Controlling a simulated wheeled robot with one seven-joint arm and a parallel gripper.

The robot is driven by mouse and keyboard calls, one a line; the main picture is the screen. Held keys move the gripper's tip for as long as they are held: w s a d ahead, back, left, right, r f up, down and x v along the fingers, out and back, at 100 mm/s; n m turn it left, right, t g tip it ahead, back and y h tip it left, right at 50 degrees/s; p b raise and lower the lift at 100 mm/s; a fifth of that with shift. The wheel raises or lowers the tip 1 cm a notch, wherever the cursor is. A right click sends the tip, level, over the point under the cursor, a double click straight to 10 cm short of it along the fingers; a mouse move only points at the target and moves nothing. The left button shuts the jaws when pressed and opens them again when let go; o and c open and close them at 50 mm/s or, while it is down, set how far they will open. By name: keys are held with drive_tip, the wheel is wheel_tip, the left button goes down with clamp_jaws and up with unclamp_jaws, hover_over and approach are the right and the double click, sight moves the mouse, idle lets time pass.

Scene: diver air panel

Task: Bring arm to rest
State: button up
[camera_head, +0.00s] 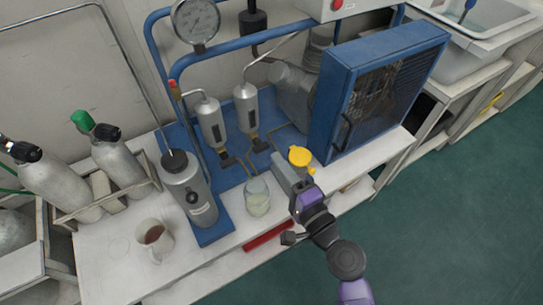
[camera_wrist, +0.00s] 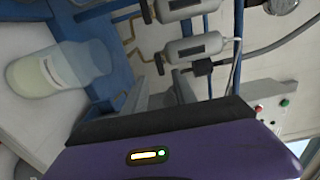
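My arm reaches in from the lower right of the head view, over the bench's front edge. My gripper (camera_head: 284,168) is at its end, beside a round yellow part (camera_head: 300,156); I cannot tell whether the two touch. In the wrist view the purple and dark housing of my gripper fills the bottom, with a small lit display, and hides what is below.
A glass jar (camera_head: 257,196) stands close left of my gripper; it also shows in the wrist view (camera_wrist: 62,68). The blue compressor housing (camera_head: 385,85) is close right. A red bar (camera_head: 268,237) lies at the bench (camera_head: 115,250) edge. A mug (camera_head: 154,238) stands left. Open floor (camera_head: 450,220) lies right.

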drive_tip(key=shift+s+d, duration=0.25)
drive_tip(key=shift+s, duration=0.1)
idle(0.3)
drive_tip(key=s+d+r+n+t+h, duration=0.1)
drive_tip(key=s+d+n+t+h, duration=0.2)
drive_tip(key=s+d+n+h, duration=0.6)
drive_tip(key=s+d+r+n+g, duration=0.1)
drive_tip(key=s+d, duration=0.3)
drive_tip(key=s, duration=0.4)
drive_tip(key=s+d+r+n+g+h, duration=0.1)
drive_tip(key=s+d, duration=0.2)
drive_tip(key=s, duration=0.5)
drive_tip(key=s+d+r+g, duration=0.15)
drive_tip(key=s+d, duration=0.25)
drive_tip(key=s, duration=0.4)
wheel_tip(320, 180, up, 12)
drive_tip(key=s+p, duration=0.1)
drive_tip(key=p, duration=1.1)
drive_tip(key=shift+r, duration=0.1)
